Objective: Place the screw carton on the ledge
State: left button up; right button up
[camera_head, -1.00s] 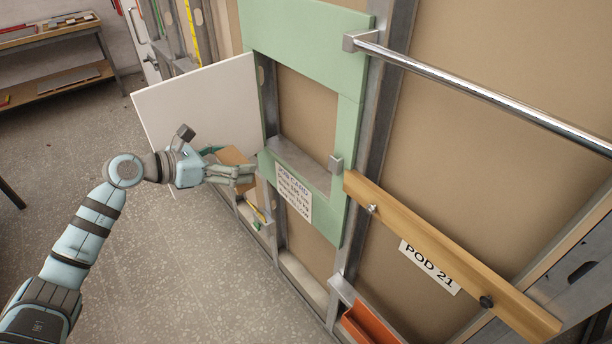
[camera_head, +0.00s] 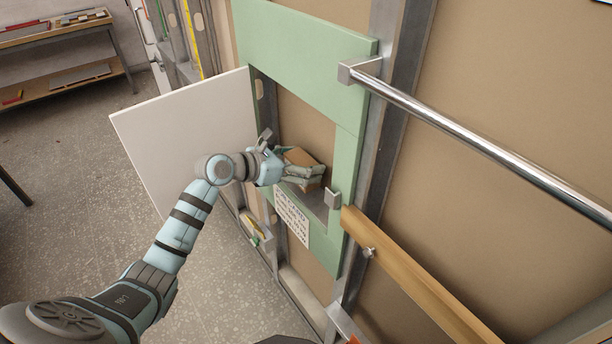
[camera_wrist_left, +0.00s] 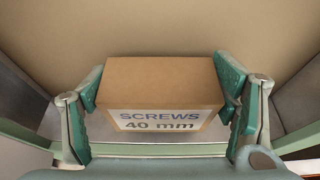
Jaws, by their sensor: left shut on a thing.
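The screw carton (camera_head: 299,157) is a brown cardboard box. In the left wrist view the carton (camera_wrist_left: 162,82) has a white label reading "SCREWS 40 mm". My left gripper (camera_head: 312,174) is shut on it, with one green-padded finger at each side in the left wrist view (camera_wrist_left: 161,84). The ledge (camera_head: 317,206) is the grey metal sill at the bottom of the opening in the green panel. The carton is inside the opening, over the ledge; whether its underside touches is hidden by the gripper. My right gripper is not in view.
The green panel (camera_head: 300,42) frames the opening. A small metal bracket (camera_head: 333,198) sits at its lower right. A white board (camera_head: 185,130) stands open at the left. A chrome rail (camera_head: 480,140) and wooden rail (camera_head: 415,280) run along the right.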

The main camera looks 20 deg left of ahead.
aim_at(294, 174)
pick_arm(q)
notch_tip(294, 174, down, 4)
jog(key=b, duration=0.3)
jog(key=shift+r, duration=0.15)
jog(key=shift+w+d, duration=0.1)
jog(key=shift+d, duration=0.05)
jog(key=shift+w, duration=0.2)
jog(key=o, duration=1.4)
jog(key=shift+s, duration=0.15)
jog(key=shift+o, duration=0.2)
